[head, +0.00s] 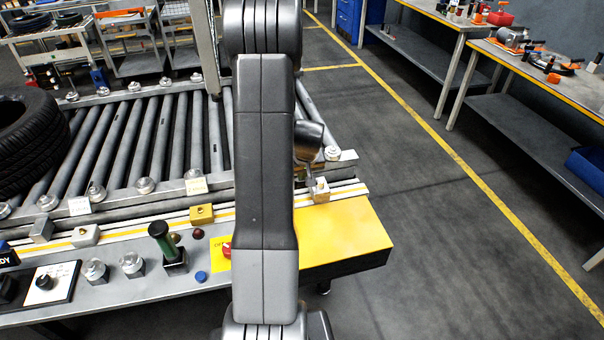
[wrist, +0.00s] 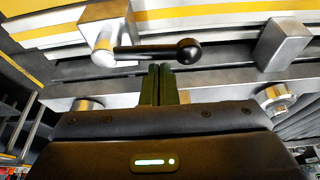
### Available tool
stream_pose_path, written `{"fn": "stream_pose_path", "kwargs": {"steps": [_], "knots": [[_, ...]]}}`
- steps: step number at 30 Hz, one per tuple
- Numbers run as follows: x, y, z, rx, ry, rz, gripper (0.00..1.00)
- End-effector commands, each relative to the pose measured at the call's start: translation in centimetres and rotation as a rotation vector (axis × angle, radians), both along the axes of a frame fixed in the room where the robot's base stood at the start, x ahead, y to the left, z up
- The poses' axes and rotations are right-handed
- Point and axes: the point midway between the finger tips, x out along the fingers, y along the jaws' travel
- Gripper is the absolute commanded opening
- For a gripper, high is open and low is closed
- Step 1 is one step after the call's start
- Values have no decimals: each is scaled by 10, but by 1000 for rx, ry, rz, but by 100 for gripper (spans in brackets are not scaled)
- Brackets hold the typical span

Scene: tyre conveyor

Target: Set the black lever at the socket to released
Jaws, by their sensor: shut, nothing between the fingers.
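In the wrist view a black lever (wrist: 155,50) with a round ball knob (wrist: 188,51) lies across the picture, its knob to the right. Its left end meets a bright metal block (wrist: 107,30) with a round pivot. My gripper (wrist: 163,70) points at the lever with both fingers together and nothing between them. The fingertips are just below the shaft in the picture, left of the knob. I cannot tell whether they touch it. In the head view my arm covers much of the middle, and I cannot make out the lever or the fingertips there.
A second metal block (wrist: 285,42) stands right of the knob in the wrist view. In the head view a roller conveyor (head: 150,130) with a black tyre (head: 28,140) lies at the left. A green-and-black handle (head: 165,245) stands upright on the front panel. The floor at right is clear.

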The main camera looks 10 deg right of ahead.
Motion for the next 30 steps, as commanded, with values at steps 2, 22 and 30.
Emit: {"fn": "stream_pose_path", "kwargs": {"steps": [2, 22, 30], "knots": [[0, 0, -1, 0, -1, 5, 0], [-6, 1, -2, 0, -1, 115, 0], [-11, 1, -4, 0, -3, 200, 0]]}}
